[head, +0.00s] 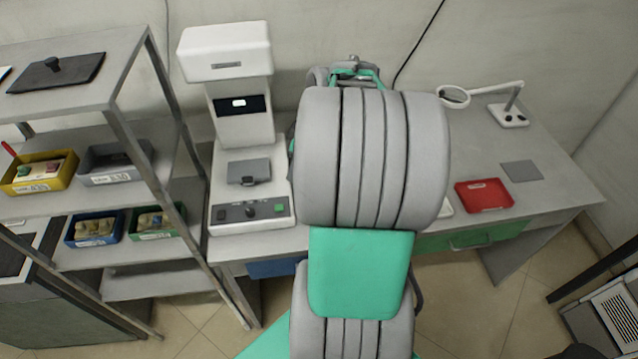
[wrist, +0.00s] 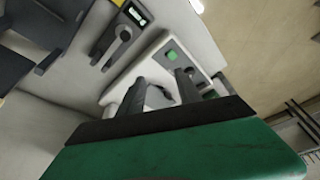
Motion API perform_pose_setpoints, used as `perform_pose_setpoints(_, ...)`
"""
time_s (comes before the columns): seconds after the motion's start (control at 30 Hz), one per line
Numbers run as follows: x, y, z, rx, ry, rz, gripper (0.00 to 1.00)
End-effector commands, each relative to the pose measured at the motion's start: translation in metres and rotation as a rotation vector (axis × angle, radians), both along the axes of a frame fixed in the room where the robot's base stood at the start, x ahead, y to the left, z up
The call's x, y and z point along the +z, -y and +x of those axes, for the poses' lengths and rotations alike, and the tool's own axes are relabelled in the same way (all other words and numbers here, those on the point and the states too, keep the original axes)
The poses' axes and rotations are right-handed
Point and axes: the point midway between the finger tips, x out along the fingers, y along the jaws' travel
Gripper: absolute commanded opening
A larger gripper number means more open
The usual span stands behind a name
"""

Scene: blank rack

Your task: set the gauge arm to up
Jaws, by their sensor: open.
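A short dark lever (wrist: 110,50), which looks like the gauge arm, pivots on a grey panel in the upper left of the wrist view. It slants down and left in that picture; its true direction is hard to tell. In the head view my own arm covers the middle of the bench and hides my gripper, and I cannot make out the gauge arm there.
A white machine (head: 240,130) stands on the bench (head: 545,160), left of my arm. To the right are a red tray (head: 483,195), a grey pad (head: 521,171) and a magnifier (head: 454,96). A shelf rack (head: 120,80) with bins stands at the left.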

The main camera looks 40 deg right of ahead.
Motion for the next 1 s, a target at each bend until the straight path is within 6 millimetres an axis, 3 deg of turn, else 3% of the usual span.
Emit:
perform_pose_setpoints(0.03, -0.015, 0.030, -0.010, 0.023, 0.014, 0.017, 0.41)
perform_pose_setpoints(0.1, -0.028, 0.058, -0.022, 0.074, 0.045, 0.027, 0.41)
perform_pose_setpoints(0.23, -0.040, 0.082, -0.034, 0.129, 0.084, 0.031, 0.41)
perform_pose_setpoints(0.7, -0.106, 0.068, -0.012, 0.135, 0.085, 0.030, 0.41)
perform_pose_setpoints(1.0, -0.111, 0.068, -0.011, 0.133, 0.086, 0.027, 0.41)
